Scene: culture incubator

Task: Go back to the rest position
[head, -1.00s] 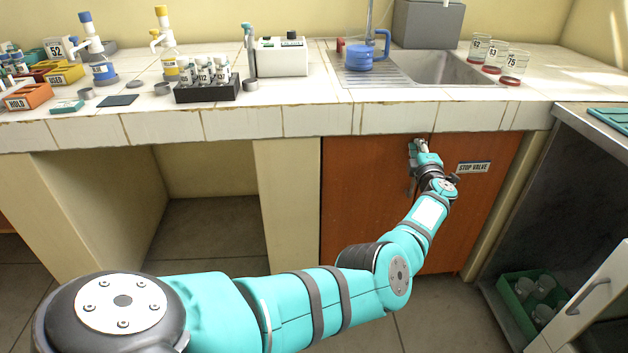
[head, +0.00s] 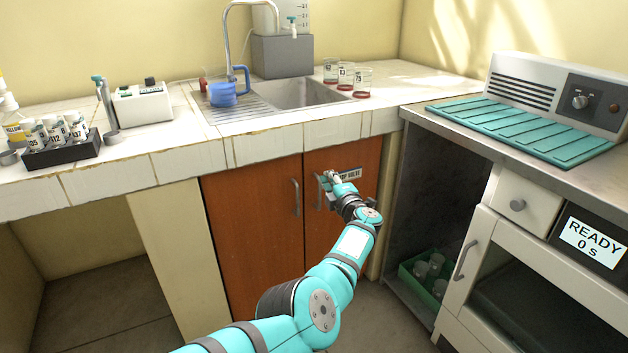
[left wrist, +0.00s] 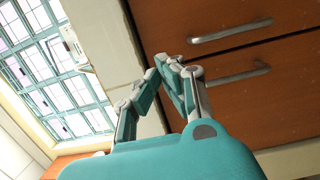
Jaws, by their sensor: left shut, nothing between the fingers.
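My left arm reaches out in the head view to the orange-brown cabinet doors (head: 250,228) under the sink. My left gripper (head: 328,178) is near the right door's handle (head: 320,192). In the left wrist view its fingertips (left wrist: 166,62) are closed together with nothing between them. Two metal handles show there, the upper handle (left wrist: 230,32) and the lower handle (left wrist: 236,77), close to the fingers. I cannot tell whether the fingers touch a handle. Both doors look closed. My right gripper is not in view.
The tiled counter (head: 110,172) carries a black rack (head: 62,152) of labelled vials, a blue jug (head: 224,94) and several labelled beakers. At right are a metal bench with a teal mat (head: 515,130), a green crate (head: 405,272) and a white unit reading READY (head: 590,238).

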